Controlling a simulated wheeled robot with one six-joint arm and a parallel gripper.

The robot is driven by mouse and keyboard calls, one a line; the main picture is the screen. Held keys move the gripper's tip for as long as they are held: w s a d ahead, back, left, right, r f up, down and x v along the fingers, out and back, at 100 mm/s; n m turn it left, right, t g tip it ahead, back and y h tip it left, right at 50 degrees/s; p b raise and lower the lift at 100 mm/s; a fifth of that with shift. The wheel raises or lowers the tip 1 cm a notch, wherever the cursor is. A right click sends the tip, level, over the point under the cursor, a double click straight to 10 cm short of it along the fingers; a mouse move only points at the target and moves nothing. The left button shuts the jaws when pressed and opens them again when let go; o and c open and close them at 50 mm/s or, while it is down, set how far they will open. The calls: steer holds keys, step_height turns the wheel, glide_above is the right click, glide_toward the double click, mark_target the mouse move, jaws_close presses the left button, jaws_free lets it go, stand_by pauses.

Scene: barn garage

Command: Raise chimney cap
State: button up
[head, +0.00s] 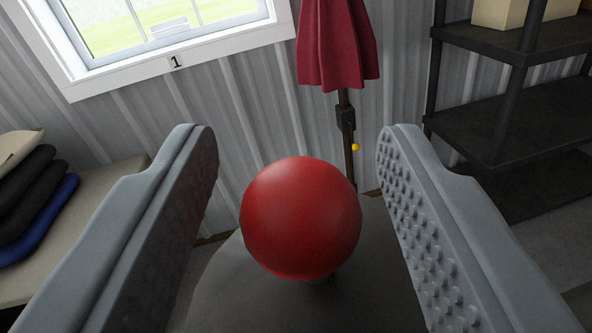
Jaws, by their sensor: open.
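A glossy red ball (300,217) sits in the middle of the head view, on a short stem. Below it is a dark grey rounded body (235,290), which runs out of the bottom of the view. Nothing else in view looks like a chimney cap, but I cannot tell whether the cap is the ball, the grey body or both. My gripper (296,140) is open, with one finger left and one right of the ball. Clear gaps show on both sides, and neither finger appears to touch it. The ball hides most of its stem.
A folded red umbrella (338,45) on a dark pole stands behind, by the corrugated wall (250,110). A dark shelf unit (510,125) is at the right. A table (95,212) with stacked cushions (38,205) is at the left, under a window (150,35).

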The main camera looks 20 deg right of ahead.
steer(key=v, duration=1.7)
steer(key=shift+s, duration=0.2)
steer(key=shift+a, duration=0.1)
steer(key=s+a+f+n+y, duration=0.3)
steer(key=s+a, duration=0.7)
steer(key=a, duration=0.4)
steer(key=s+a+f+n+t+y, duration=0.1)
steer(key=s+a+f+n+y, duration=0.2)
steer(key=s+a, duration=0.8)
steer(key=a+n+y, duration=0.1)
steer(key=a, duration=0.2)
steer(key=shift+s+a+y, duration=0.3)
steer(key=shift+s+y, duration=0.05)
steer(key=shift+y, duration=0.05)
steer(key=shift+f, duration=0.1)
